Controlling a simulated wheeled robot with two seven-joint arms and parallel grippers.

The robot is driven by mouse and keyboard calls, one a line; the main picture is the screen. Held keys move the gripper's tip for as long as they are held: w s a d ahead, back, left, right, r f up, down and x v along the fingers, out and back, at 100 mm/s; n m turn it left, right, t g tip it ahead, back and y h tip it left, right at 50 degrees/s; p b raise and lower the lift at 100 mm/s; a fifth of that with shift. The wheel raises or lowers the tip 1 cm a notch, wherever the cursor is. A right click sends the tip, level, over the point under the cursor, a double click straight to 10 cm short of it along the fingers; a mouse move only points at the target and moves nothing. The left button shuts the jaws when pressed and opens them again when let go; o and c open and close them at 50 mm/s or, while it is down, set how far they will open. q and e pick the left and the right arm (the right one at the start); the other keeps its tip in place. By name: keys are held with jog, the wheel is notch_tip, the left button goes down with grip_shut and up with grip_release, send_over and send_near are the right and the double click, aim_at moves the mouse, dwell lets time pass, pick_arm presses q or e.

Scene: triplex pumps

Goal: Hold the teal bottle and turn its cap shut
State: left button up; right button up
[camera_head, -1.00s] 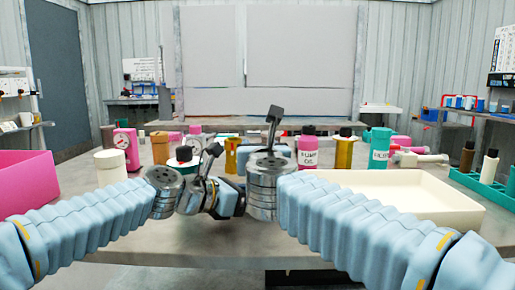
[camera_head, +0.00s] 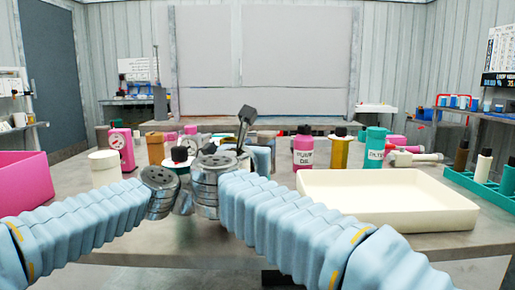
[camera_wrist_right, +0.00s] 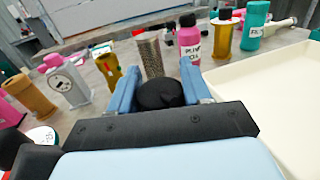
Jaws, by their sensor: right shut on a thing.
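A bottle with a black top, a white band and some teal (camera_head: 181,163) stands behind my wrists in the head view, partly covered. I cannot tell whether it is closed. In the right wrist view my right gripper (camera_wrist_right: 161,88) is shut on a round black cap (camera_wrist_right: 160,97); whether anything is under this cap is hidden. In the head view the right gripper is mostly behind its own wrist.
A cream tray (camera_head: 400,221) lies to the right. Behind it stand a pink bottle (camera_head: 303,150), a gold cylinder (camera_head: 339,152) and a taller teal container (camera_head: 375,150). A white jar (camera_head: 104,172) and pink bin (camera_head: 22,184) are at left. The front table strip is clear.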

jog(key=o, duration=1)
jog(key=v, duration=1.2)
